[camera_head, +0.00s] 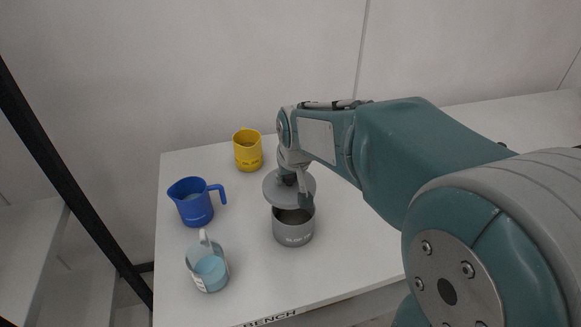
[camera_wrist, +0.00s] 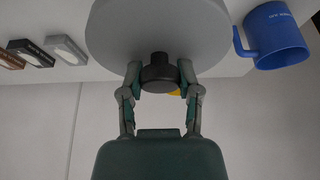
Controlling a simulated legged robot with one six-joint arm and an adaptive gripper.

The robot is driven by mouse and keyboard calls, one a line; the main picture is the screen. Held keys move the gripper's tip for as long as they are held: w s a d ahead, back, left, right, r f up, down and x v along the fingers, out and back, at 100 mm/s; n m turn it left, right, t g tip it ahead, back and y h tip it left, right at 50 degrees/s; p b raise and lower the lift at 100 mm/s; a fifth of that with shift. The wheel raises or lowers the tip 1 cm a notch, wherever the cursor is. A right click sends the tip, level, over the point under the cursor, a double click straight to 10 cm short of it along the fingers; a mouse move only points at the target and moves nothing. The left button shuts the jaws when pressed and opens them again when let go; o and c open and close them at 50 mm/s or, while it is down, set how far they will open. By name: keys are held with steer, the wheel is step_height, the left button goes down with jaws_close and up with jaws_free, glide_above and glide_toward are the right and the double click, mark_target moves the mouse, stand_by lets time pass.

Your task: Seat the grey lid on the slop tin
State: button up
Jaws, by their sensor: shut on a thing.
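The slop tin (camera_head: 293,229) is a grey open cylinder standing upright on the white bench. The grey lid (camera_head: 270,188) is a round disc held above and slightly behind the tin's mouth, with part of the dark opening showing below it. My gripper (camera_head: 290,178) is shut on the lid's knob. In the wrist view the lid (camera_wrist: 155,30) fills the top middle, and its dark knob (camera_wrist: 158,72) sits between the two fingers of my gripper (camera_wrist: 160,80). The head view cannot tell me the exact gap between lid and rim.
A blue jug (camera_head: 192,204) stands left, a yellow mug (camera_head: 247,151) behind, and a pale blue jug (camera_head: 207,266) at front left. The wrist view shows dark and pale blocks (camera_wrist: 32,53) on the bench. The bench top (camera_head: 345,250) right of the tin is clear.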

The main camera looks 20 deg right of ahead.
mark_target(298, 185)
steer(key=f, duration=0.1)
steer(key=d+f, duration=0.1)
steer(key=f, duration=0.2)
steer(key=shift+d+f, duration=0.25)
steer(key=shift+d, duration=0.1)
steer(key=shift+a+f, duration=0.6)
steer(key=shift+f, duration=0.15)
steer(key=shift+d, duration=0.35)
steer(key=shift+a, duration=0.2)
steer(key=shift+f, duration=0.8)
steer(key=o, duration=1.1)
